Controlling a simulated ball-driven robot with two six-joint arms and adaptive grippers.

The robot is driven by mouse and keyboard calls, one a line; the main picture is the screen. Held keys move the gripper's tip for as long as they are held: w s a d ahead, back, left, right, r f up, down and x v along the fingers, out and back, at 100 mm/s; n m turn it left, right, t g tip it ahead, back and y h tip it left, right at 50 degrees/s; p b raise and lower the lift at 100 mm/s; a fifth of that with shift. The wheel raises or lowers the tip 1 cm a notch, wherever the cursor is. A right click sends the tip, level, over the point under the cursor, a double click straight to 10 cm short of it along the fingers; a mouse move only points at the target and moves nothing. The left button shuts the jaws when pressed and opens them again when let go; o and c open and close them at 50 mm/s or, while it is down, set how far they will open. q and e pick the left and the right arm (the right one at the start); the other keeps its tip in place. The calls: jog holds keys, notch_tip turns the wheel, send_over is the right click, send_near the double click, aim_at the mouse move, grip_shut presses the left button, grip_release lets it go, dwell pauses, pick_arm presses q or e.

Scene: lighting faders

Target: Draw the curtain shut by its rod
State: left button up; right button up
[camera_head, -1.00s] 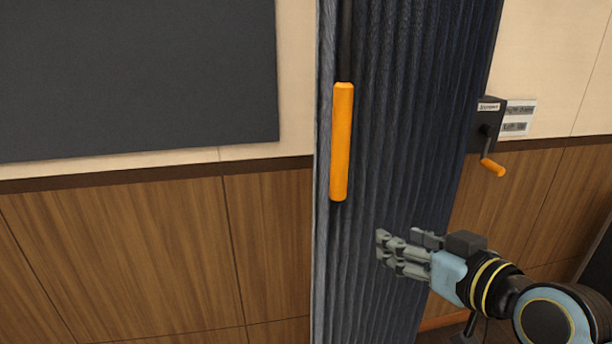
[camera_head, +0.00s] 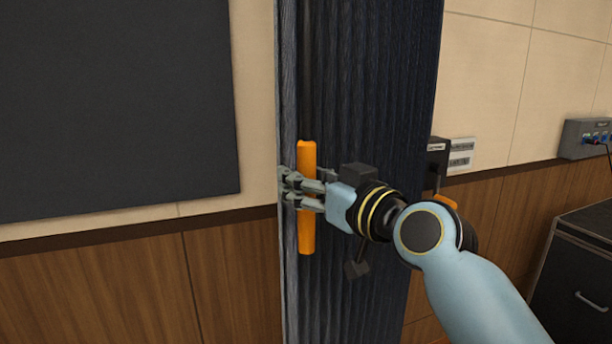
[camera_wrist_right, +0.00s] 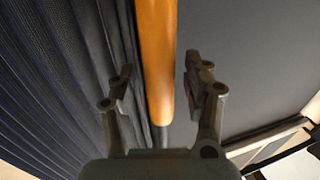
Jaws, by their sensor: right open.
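The dark blue pleated curtain (camera_head: 385,90) hangs bunched in a tall narrow strip in the head view. Its orange rod grip (camera_head: 306,236) hangs upright in front of its left edge. My right gripper (camera_head: 302,190) is at the grip's middle, with fingers reaching across it. In the right wrist view the orange grip (camera_wrist_right: 157,60) stands between the two open fingers (camera_wrist_right: 157,85), with gaps showing on both sides. The curtain (camera_wrist_right: 60,80) fills the left of that view. My left gripper is not in view.
A dark panel (camera_head: 110,100) is on the wall left of the curtain. A crank box with an orange handle (camera_head: 446,201) is right of the curtain, partly behind my arm. A dark cabinet (camera_head: 585,270) and a socket box (camera_head: 588,139) are farther right.

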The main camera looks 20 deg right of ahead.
jog(key=shift+w+a, duration=0.1)
jog(key=shift+w, duration=0.1)
jog(key=shift+c, duration=0.3)
grip_shut()
jog(key=shift+w+f, duration=0.15)
jog(key=shift+f, duration=0.05)
